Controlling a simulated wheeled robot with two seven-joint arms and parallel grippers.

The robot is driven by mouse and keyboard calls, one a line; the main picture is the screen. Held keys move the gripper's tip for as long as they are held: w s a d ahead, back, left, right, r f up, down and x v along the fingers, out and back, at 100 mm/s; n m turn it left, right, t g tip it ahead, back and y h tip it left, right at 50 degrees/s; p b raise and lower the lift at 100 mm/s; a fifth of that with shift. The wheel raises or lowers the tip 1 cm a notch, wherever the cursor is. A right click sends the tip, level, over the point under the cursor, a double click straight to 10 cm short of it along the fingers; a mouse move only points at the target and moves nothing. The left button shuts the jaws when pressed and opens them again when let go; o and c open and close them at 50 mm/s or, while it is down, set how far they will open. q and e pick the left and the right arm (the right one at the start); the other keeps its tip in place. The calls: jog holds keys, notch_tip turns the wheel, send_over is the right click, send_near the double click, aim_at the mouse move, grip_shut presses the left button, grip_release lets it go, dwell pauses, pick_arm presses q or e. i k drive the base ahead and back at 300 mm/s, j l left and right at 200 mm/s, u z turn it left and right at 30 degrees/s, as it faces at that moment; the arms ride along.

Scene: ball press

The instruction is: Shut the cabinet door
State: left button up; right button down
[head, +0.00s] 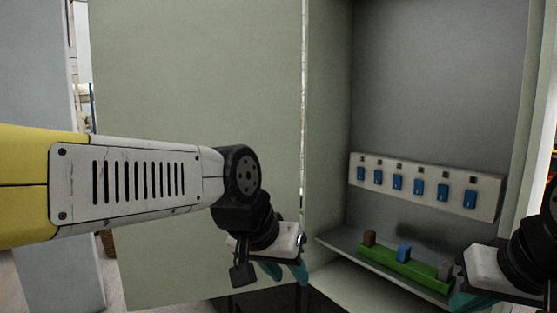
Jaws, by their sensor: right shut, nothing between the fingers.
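The cabinet door (190,75) is a large pale green panel standing open on the left of the cabinet (440,60). The cabinet's grey inside shows on the right. My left gripper (284,272) is in front of the door's lower right part, with teal fingertips pointing down. Whether it touches the door or how far its fingers are apart is unclear. My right gripper (466,301) is at the lower right, in front of the cabinet opening. It is shut and empty, and partly cut off by the frame.
Inside the cabinet, a pale strip (413,187) with several blue switches is on the back wall. A green tray (400,268) with small blocks lies on the cabinet's shelf (345,240). A grey panel (45,150) stands at the far left. My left forearm crosses in front of the door.

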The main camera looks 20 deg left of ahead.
aim_at(210, 74)
jog(key=k+j+z, duration=0.1)
jog(key=j, duration=0.2)
jog(key=k+j+z, duration=0.1)
jog(key=k+j, duration=0.25)
jog(key=j, duration=0.25)
jog(key=j+z, duration=0.2)
jog(key=j, duration=0.2)
jog(key=k+j+z, duration=0.2)
jog(key=j, duration=0.2)
jog(key=j+z, duration=0.2)
jog(key=j, duration=0.2)
jog(key=k+j+z, duration=0.2)
jog(key=j, duration=0.15)
jog(key=j+z, duration=0.2)
jog(key=j, duration=0.15)
jog(key=k+j+z, duration=0.2)
jog(key=j+z, duration=0.2)
jog(key=j, duration=0.35)
jog(key=j+z, duration=0.15)
jog(key=j, duration=0.4)
jog(key=k+j+z, duration=0.2)
jog(key=j, duration=0.35)
jog(key=j+z, duration=0.15)
jog(key=j, duration=0.4)
jog(key=i, duration=0.35)
jog(key=k+j+u, duration=0.15)
jog(key=k, duration=0.2)
jog(key=k+j+u, duration=0.15)
jog(key=k, duration=0.25)
jog(key=j, duration=0.1)
